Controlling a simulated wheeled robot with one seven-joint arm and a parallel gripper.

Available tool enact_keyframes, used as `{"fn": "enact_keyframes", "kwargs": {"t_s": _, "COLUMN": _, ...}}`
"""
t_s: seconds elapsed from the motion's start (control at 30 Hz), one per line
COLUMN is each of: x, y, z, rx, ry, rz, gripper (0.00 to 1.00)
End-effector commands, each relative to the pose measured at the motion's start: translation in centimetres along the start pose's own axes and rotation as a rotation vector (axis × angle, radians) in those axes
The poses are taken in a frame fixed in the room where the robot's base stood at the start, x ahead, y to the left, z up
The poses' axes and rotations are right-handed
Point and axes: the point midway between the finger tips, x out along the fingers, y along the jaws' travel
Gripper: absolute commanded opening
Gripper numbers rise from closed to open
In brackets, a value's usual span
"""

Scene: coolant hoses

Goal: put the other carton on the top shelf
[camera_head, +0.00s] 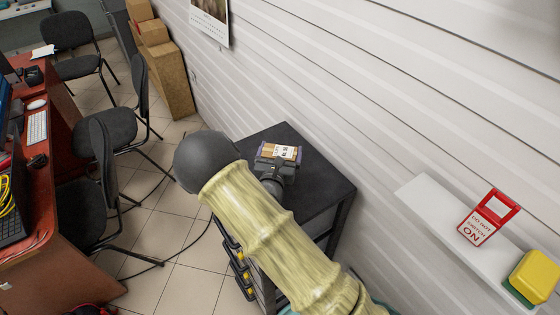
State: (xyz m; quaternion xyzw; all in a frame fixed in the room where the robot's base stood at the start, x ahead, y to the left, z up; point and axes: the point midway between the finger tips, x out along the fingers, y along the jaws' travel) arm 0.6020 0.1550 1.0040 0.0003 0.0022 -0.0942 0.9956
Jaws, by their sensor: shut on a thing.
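A small brown carton (279,152) with a white printed label is between the fingers of my gripper (278,156). The gripper is shut on it, over the dark top of a black cabinet (322,191). I cannot tell whether the carton touches that top. My pale yellow arm with its dark round joint hides part of the cabinet and the gripper. A white wall shelf (424,196) is at the right. I cannot tell whether it is the top shelf. No second small carton shows clearly.
On the white shelf are a red lockout sign (486,219) and a yellow and green block (534,277). Brown boxes (166,80) stand along the wall at the back. Black chairs (111,133) and a red-brown desk (55,215) fill the left. A cable crosses the tiled floor.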

Motion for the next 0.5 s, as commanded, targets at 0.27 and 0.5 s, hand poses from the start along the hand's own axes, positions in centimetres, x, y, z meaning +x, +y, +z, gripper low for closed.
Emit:
{"fn": "enact_keyframes", "kwargs": {"t_s": 0.27, "x": 0.0, "y": 0.0, "z": -0.1, "rx": 0.001, "ry": -0.001, "rz": -0.001, "gripper": 0.63}}
{"fn": "enact_keyframes", "kwargs": {"t_s": 0.5, "x": -0.1, "y": 0.0, "z": -1.9, "rx": -0.003, "ry": 0.002, "rz": 0.001, "gripper": 0.63}}
